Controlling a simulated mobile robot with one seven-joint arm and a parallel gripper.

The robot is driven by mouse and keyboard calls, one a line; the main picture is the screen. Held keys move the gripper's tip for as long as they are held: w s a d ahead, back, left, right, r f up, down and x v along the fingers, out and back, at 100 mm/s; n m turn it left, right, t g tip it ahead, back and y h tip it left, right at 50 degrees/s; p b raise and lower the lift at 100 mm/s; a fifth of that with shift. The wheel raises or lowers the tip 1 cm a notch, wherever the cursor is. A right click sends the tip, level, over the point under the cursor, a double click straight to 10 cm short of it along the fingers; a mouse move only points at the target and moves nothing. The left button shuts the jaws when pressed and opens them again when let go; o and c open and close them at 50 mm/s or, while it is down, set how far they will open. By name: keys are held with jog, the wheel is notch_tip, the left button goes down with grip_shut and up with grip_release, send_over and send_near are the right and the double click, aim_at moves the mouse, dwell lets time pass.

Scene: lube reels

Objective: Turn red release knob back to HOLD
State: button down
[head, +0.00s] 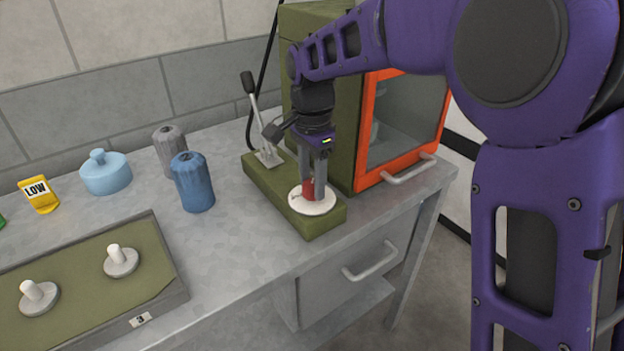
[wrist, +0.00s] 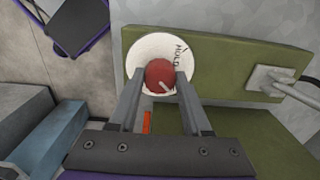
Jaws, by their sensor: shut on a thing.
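The red release knob (wrist: 159,72) sits at the middle of a round white dial (wrist: 147,46) on a green base block. In the wrist view the letters HOLD stand at the dial's upper right, and a pale mark on the knob slants to the lower right, away from the letters. My gripper (wrist: 160,77) is shut on the knob, one finger on each side. In the head view my gripper (head: 313,183) points down onto the knob (head: 308,188), and its fingers hide part of the knob and the white dial (head: 318,208).
A lever (head: 257,115) stands at the far end of the green base (head: 323,226). An orange-framed cabinet (head: 362,130) rises close behind my gripper. A blue ribbed container (head: 193,182), a grey one (head: 169,150) and a green tray (head: 95,262) are to the left.

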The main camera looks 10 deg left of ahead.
jog(key=n+p, duration=0.2)
jog(key=n, duration=0.1)
jog(key=shift+r+n, duration=0.15)
jog(key=shift+n, duration=0.15)
jog(key=n+p, duration=0.3)
jog(key=n, duration=0.2)
jog(key=shift+n, duration=0.3)
jog(key=n+p, duration=0.2)
jog(key=n, duration=0.2)
jog(key=shift+n+p, duration=0.7)
jog(key=shift+n, duration=1.6)
jog(key=shift+c, duration=1.8)
grip_release()
